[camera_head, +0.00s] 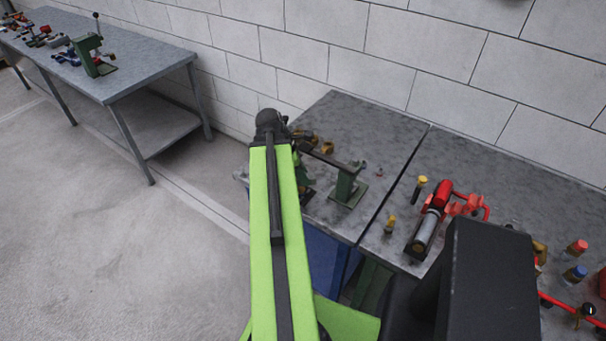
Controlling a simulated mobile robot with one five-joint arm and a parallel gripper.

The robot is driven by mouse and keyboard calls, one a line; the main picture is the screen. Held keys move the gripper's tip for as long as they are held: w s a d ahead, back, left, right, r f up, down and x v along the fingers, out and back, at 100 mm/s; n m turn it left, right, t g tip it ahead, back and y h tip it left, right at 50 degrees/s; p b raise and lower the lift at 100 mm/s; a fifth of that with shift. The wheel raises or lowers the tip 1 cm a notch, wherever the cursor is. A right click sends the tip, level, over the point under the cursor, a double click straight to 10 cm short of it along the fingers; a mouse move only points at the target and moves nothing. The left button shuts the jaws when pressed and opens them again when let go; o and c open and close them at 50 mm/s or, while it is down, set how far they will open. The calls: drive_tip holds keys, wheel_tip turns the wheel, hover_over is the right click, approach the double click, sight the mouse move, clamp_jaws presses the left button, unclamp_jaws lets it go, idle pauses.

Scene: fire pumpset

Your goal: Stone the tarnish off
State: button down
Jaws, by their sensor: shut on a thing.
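My gripper (292,138) is at the far end of my green arm, over the left part of the near bench. It is seen from behind and mostly hidden by the arm's dark wrist. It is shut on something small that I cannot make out. Brass-coloured parts (326,148) show just right of it. A green stand (348,187) with a dark bar across its top is on the bench to the right, the bar reaching toward my gripper. I cannot tell whether they touch. No stone or tarnished patch can be made out.
The near bench (375,125) stands against a white block wall. A red and grey tool (434,218) and yellow-capped small items (421,184) are on its right part. Another bench (150,72) with tools stands at upper left. Open floor lies left.

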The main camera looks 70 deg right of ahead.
sight(308, 175)
wheel_tip(308, 175, up, 3)
drive_tip(key=p, duration=0.3)
drive_tip(key=shift+r, duration=0.1)
idle(0.3)
